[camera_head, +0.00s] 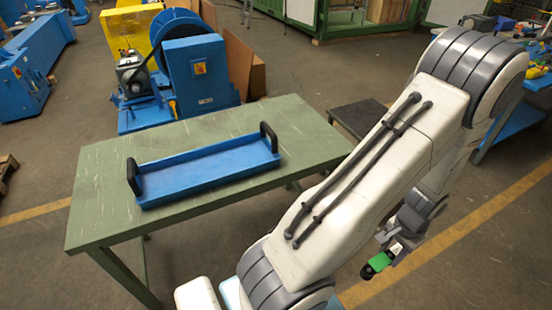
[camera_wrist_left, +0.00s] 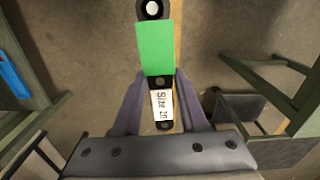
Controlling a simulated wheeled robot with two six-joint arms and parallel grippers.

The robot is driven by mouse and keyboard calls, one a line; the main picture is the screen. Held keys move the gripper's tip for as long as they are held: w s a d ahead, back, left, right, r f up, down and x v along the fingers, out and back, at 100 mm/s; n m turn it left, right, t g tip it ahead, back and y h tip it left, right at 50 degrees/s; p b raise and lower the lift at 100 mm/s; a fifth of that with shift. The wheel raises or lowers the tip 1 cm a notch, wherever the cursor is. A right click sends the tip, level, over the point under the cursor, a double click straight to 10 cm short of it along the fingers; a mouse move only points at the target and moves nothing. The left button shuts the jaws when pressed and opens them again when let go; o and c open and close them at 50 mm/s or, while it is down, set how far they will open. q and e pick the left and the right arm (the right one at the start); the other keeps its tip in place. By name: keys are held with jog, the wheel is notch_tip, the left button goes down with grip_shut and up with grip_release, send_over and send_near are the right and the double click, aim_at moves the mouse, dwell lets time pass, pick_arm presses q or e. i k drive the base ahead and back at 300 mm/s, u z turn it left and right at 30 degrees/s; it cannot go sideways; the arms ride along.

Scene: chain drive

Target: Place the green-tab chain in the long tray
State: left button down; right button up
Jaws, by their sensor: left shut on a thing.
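The green-tab chain is held by my left gripper (camera_head: 396,246), and its bright green tab (camera_head: 376,264) sticks out at the lower right of the head view, off to the right of the table. In the left wrist view the chain (camera_wrist_left: 155,48) lies between the two fingers, with a white "Size 20" label and dark round ends. The left gripper (camera_wrist_left: 162,88) is shut on it. The long tray (camera_head: 212,169) is blue with black end handles and looks empty. It sits on the green table, apart from the gripper. My right gripper is not in view.
The green worktable (camera_head: 107,207) has bare top around the tray. My white arm crosses in front of its right end. A dark low platform (camera_head: 358,117) stands behind the arm. Blue machinery (camera_head: 200,72) stands beyond the table.

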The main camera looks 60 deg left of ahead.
aim_at(209, 170)
jog(key=u, duration=0.15)
jog(key=i, duration=0.75)
jog(key=u, duration=2.2)
jog(key=i, duration=0.5)
jog(key=z, duration=0.05)
